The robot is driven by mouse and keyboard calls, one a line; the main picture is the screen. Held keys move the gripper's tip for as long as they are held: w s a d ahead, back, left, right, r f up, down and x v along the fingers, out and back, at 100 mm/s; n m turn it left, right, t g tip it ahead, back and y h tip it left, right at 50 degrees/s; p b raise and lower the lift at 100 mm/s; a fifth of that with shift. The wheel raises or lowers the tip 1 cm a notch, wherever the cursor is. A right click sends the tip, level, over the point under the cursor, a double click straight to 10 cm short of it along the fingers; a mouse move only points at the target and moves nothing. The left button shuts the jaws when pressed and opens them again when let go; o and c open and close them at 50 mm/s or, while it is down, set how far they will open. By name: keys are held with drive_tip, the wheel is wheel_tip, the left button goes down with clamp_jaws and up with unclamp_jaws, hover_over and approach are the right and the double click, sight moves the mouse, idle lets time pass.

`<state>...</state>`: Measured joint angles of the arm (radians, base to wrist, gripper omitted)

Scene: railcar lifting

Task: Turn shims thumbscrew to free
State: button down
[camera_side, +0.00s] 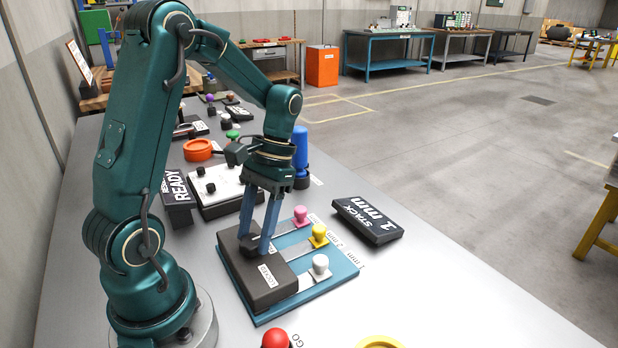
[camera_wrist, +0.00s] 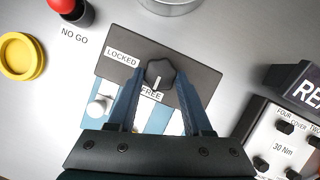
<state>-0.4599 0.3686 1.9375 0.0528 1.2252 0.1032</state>
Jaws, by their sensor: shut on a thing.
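The shims thumbscrew (camera_wrist: 160,73) is a dark lobed knob on the dark block (camera_wrist: 205,78) of the blue shim holder (camera_side: 340,285). A white mark on the knob points down toward the FREE label (camera_wrist: 151,94); the LOCKED label (camera_wrist: 122,57) is to its upper left. My gripper (camera_wrist: 160,78) points down with one finger on each side of the knob and is shut on it. In the side view my gripper (camera_side: 256,247) is low over the block, and its fingers partly hide the knob. Pink (camera_side: 300,214), yellow (camera_side: 318,234) and white (camera_side: 320,264) shim knobs stand in a row beside the block.
A sign (camera_side: 367,219) reading "STACK 1 mm" lies right of the holder. A white control panel (camera_side: 220,187) and a READY sign (camera_side: 176,192) stand behind it. A blue cylinder (camera_side: 300,150) stands further back. A red NO GO knob (camera_wrist: 68,7) and yellow ring (camera_wrist: 20,55) are near the front.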

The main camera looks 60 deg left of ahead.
drive_tip(key=shift+c, duration=1.6)
unclamp_jaws()
drive_tip(key=shift+v, duration=2.55)
drive_tip(key=shift+w+d+r, duration=0.1)
drive_tip(key=shift+d+r, duration=0.05)
drive_tip(key=shift+r, duration=0.05)
drive_tip(key=s+d+r+m+t, duration=0.2)
drive_tip(key=d+t, duration=0.3)
drive_tip(key=s+d+r+m+t+y, duration=0.1)
drive_tip(key=d+r+t, duration=0.1)
drive_tip(key=d+t, duration=0.2)
drive_tip(key=shift+s+d+m+t, duration=0.35)
drive_tip(key=shift+m+t, duration=0.05)
